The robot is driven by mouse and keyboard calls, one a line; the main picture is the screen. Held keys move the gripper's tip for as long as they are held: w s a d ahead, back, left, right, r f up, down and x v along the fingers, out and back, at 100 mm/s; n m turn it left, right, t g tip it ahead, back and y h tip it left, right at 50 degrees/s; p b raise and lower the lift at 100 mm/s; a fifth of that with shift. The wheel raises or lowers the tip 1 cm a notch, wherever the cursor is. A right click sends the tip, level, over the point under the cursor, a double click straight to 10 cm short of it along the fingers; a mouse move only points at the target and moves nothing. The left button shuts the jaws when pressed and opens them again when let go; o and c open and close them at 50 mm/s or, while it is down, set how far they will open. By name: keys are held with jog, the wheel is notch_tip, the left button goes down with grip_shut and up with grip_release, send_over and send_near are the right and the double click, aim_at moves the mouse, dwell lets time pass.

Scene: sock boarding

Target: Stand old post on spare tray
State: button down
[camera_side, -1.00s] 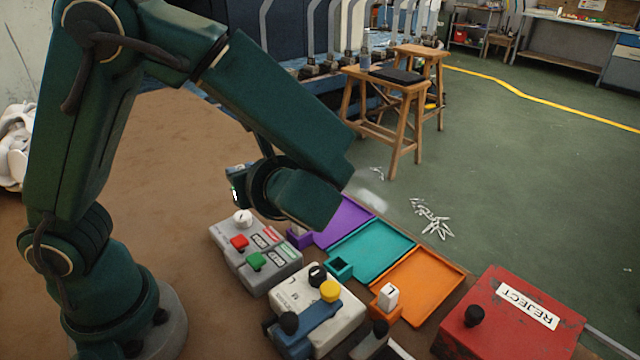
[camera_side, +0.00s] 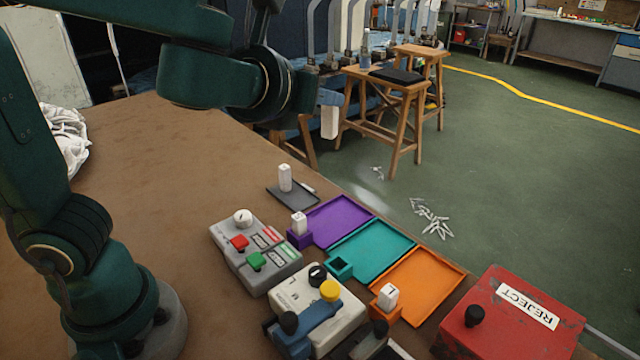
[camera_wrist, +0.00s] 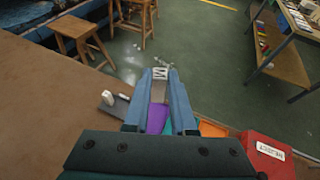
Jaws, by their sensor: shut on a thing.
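My gripper (camera_wrist: 160,85) is shut on a white post (camera_wrist: 160,74) that bears an M. In the side view the held post (camera_side: 329,122) hangs in the air beyond the table's far edge, clear of everything. The dark grey spare tray (camera_side: 304,203) lies on the table behind the purple tray, with another white post (camera_side: 285,178) standing upright on it. They also show in the wrist view, the tray (camera_wrist: 118,112) and its post (camera_wrist: 107,97) left of the fingers. I cannot tell which post is the old one.
Purple (camera_side: 340,222), teal (camera_side: 372,252) and orange (camera_side: 418,283) trays line the table's edge. The purple socket holds a post (camera_side: 299,224), the orange socket a post marked L (camera_side: 388,296); the teal socket (camera_side: 340,268) looks empty. A button box (camera_side: 284,270) and red reject box (camera_side: 510,320) stand near.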

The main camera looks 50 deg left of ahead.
jog(key=w+a+r+n+g+y, duration=0.1)
jog(key=w+a+n+g+y, duration=0.1)
jog(key=w+a+n+y, duration=0.1)
jog(key=n+g+y, duration=0.5)
jog(key=n+g, duration=0.5)
jog(key=n, duration=0.1)
send_over(287, 171)
jog(key=d, duration=0.4)
notch_tip(287, 171, down, 11)
jog(key=shift+g, duration=0.3)
jog(key=f, duration=1.1)
jog(key=shift+a, duration=0.3)
jog(key=c, duration=0.7)
grip_release()
jog(key=shift+c, duration=0.2)
jog(key=shift+r, duration=0.1)
jog(key=shift+d+r, duration=0.1)
